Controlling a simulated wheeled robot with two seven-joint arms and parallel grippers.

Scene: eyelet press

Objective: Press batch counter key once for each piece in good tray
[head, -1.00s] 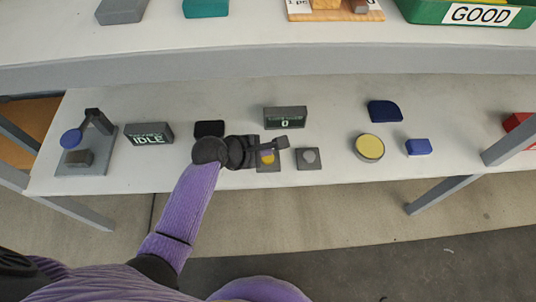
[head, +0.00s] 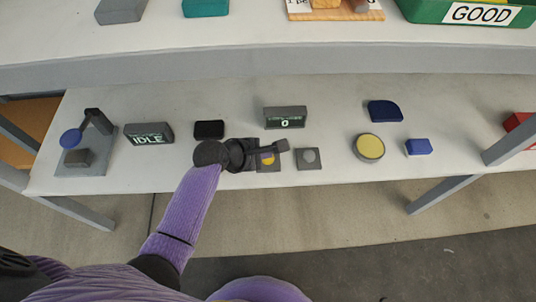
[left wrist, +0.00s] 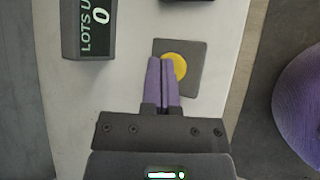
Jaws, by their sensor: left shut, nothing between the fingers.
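A yellow round key on a grey square plate (head: 268,165) lies near the front edge of the lower table. It also shows as the yellow key (left wrist: 175,66) in the left wrist view. My left gripper (left wrist: 162,62) is shut and empty, its fingertips over the left part of the yellow key; I cannot tell whether they touch it. In the head view the left gripper (head: 284,146) partly hides that key. A dark display (head: 285,117) behind reads 0; in the left wrist view its text starts "LOTS U".
A grey key plate (head: 308,159) sits right of the yellow key. An IDLE display (head: 149,134) and a blue-topped press (head: 88,150) stand at left. A yellow-topped round thing (head: 368,147) and blue blocks (head: 385,111) lie at right. The upper shelf (head: 240,55) crosses behind.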

